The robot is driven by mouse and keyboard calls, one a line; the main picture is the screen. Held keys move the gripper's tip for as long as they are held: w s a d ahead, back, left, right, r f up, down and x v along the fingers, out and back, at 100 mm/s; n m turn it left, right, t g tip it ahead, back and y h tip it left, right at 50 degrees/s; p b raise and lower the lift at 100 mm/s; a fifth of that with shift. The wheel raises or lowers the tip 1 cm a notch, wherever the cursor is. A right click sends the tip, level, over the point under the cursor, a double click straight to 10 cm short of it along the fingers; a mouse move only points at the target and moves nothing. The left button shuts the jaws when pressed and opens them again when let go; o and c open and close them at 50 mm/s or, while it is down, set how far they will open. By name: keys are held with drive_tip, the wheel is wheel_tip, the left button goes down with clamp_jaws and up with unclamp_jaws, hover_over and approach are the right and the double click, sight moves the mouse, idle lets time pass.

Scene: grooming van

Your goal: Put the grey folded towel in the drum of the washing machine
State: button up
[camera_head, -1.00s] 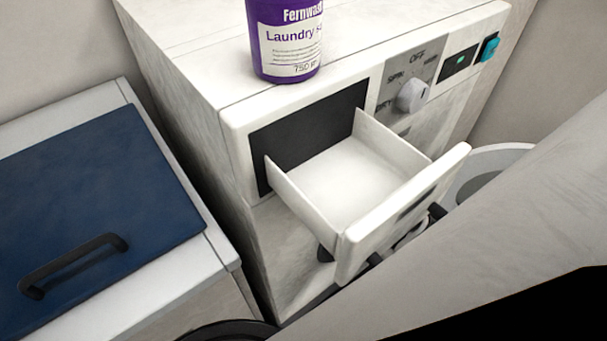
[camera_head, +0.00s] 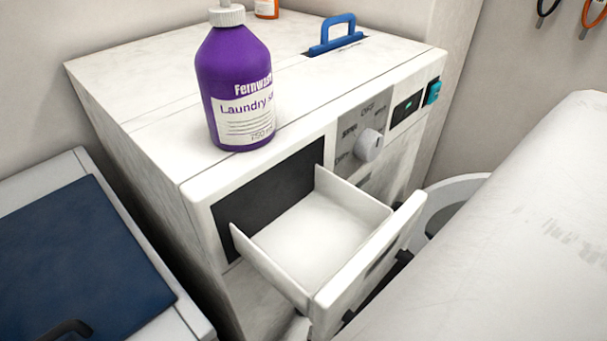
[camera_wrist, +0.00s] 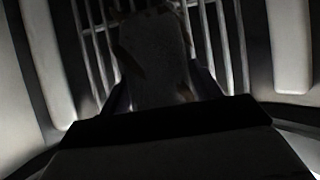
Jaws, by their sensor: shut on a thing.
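The washing machine (camera_head: 155,130) is white, with its detergent drawer (camera_head: 318,240) pulled open. Its drum is hidden in the head view. In the wrist view, pale curved walls and light ribs look like the inside of the drum (camera_wrist: 225,45). My gripper (camera_wrist: 160,88) is among them, shut on a dim grey piece that appears to be the grey folded towel (camera_wrist: 155,50). The picture is too dark to tell whether the towel touches the drum wall. My gripper is out of sight in the head view.
A purple laundry bottle (camera_head: 236,85) stands on the machine top, with a blue handle (camera_head: 338,35) behind it. The open drawer juts out from the front. A blue-lidded box (camera_head: 75,265) stands at the left.

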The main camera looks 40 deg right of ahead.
drive_tip(key=shift+w+a+f, duration=0.1)
drive_tip(key=shift+w+f, duration=0.15)
drive_tip(key=shift+w, duration=0.25)
drive_tip(key=shift+w+f, duration=0.25)
drive_tip(key=shift+w, duration=0.2)
drive_tip(key=shift+f, duration=0.25)
drive_tip(key=shift+f, duration=0.1)
drive_tip(key=o, duration=1.1)
drive_tip(key=shift+f, duration=0.1)
drive_tip(key=shift+c, duration=0.2)
drive_tip(key=shift+r, duration=0.2)
drive_tip(key=s, duration=0.8)
drive_tip(key=s+d+r, duration=0.1)
drive_tip(key=s, duration=0.3)
drive_tip(key=shift+s, duration=0.3)
